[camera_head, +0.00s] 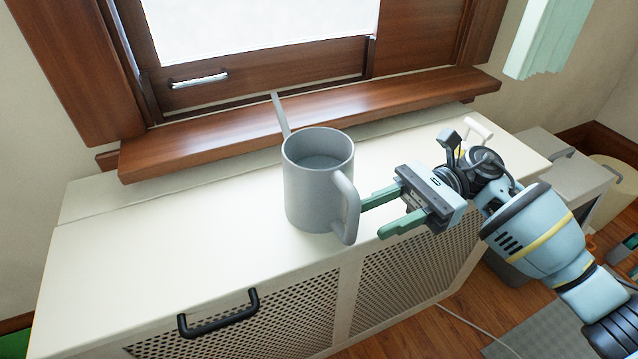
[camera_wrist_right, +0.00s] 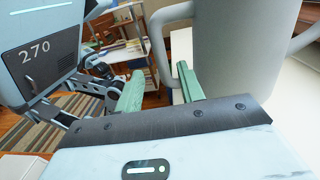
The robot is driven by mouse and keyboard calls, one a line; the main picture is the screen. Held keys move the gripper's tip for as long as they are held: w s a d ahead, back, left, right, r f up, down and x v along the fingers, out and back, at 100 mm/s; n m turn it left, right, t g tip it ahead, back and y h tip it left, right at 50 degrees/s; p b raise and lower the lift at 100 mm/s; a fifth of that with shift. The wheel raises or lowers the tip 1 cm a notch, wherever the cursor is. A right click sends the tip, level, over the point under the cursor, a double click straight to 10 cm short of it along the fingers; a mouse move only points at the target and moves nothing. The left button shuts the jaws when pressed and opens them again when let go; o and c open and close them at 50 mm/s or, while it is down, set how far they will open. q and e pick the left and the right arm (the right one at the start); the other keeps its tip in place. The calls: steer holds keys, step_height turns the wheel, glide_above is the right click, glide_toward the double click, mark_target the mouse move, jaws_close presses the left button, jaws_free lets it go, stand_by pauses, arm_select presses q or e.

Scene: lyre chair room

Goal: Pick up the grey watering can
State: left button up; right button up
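The grey watering can (camera_head: 312,190) stands upright on the cream cabinet top (camera_head: 200,215). Its thin spout points back toward the window sill, and its looped handle (camera_head: 351,205) faces right. My right gripper (camera_head: 371,220) is just right of the handle, fingers pointing left at it. Its two green fingers are apart with nothing gripped. In the right wrist view, the handle (camera_wrist_right: 157,48) shows in the gap ahead of my right gripper's fingers (camera_wrist_right: 160,82), with the can body (camera_wrist_right: 225,50) beyond on the right. Whether a finger touches the handle, I cannot tell. My left gripper is not in view.
A wooden window sill (camera_head: 300,110) runs behind the can, close to its spout. A black handle (camera_head: 218,314) sticks out of the cabinet front. A pale green curtain (camera_head: 550,38) hangs at the upper right. The cabinet top left of the can is clear.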

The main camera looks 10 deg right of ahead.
mark_target(352, 224)
steer(key=shift+x, duration=2.7)
steer(key=shift+w+r, duration=0.1)
steer(key=shift+w, duration=0.05)
jaws_close()
steer(key=shift+r, duration=0.1)
